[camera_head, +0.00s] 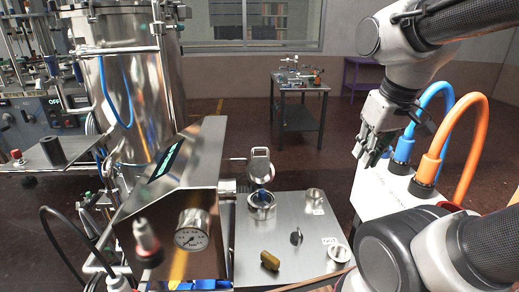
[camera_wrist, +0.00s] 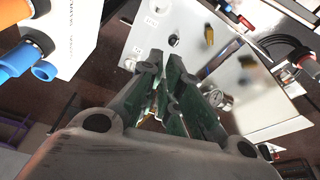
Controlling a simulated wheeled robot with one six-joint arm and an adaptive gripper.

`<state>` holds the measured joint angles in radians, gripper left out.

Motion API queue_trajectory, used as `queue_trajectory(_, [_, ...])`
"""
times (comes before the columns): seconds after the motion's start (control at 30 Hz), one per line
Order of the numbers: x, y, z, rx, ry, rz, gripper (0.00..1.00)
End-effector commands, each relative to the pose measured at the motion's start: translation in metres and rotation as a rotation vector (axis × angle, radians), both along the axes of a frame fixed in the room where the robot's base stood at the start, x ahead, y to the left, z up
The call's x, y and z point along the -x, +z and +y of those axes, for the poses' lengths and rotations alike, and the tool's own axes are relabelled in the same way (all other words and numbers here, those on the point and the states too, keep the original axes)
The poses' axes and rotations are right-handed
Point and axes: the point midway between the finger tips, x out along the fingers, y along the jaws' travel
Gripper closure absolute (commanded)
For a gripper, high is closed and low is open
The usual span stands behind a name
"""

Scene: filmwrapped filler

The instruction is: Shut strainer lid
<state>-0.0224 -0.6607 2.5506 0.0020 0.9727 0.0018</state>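The metal strainer (camera_head: 262,207) is a short round cup at the back left of the steel worktop. Its lid (camera_head: 261,164) stands up, raised and open above the cup's back edge, with a handle sticking out to the left. Something blue shows at the cup's mouth. My gripper (camera_head: 371,150) hangs in the air to the right of the strainer, well apart from it, fingers pointing down. In the wrist view my gripper's fingers (camera_wrist: 168,85) are apart with nothing seen between them. I cannot make out the strainer in the wrist view.
A slanted panel housing with a gauge (camera_head: 192,231) stands left of the strainer. A white box with blue and orange hoses (camera_head: 470,135) stands at right.

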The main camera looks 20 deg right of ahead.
Motion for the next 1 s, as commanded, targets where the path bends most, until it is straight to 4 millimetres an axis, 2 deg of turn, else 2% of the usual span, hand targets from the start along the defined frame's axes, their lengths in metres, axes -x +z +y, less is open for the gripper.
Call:
queue_trajectory(0.03, [-0.008,-0.006,0.002,0.001,0.008,0.045,1.0])
queue_trajectory(0.17, [-0.044,-0.012,0.009,0.007,0.032,0.129,1.0])
queue_trajectory(0.27, [-0.079,-0.014,0.015,0.011,0.049,0.176,1.0])
queue_trajectory(0.53, [-0.191,-0.034,0.037,0.024,0.059,0.265,1.0])
queue_trajectory(0.67, [-0.249,-0.054,0.051,0.03,0.048,0.292,1.0])
queue_trajectory(1.0, [-0.407,-0.124,0.093,0.038,-0.037,0.29,1.0])
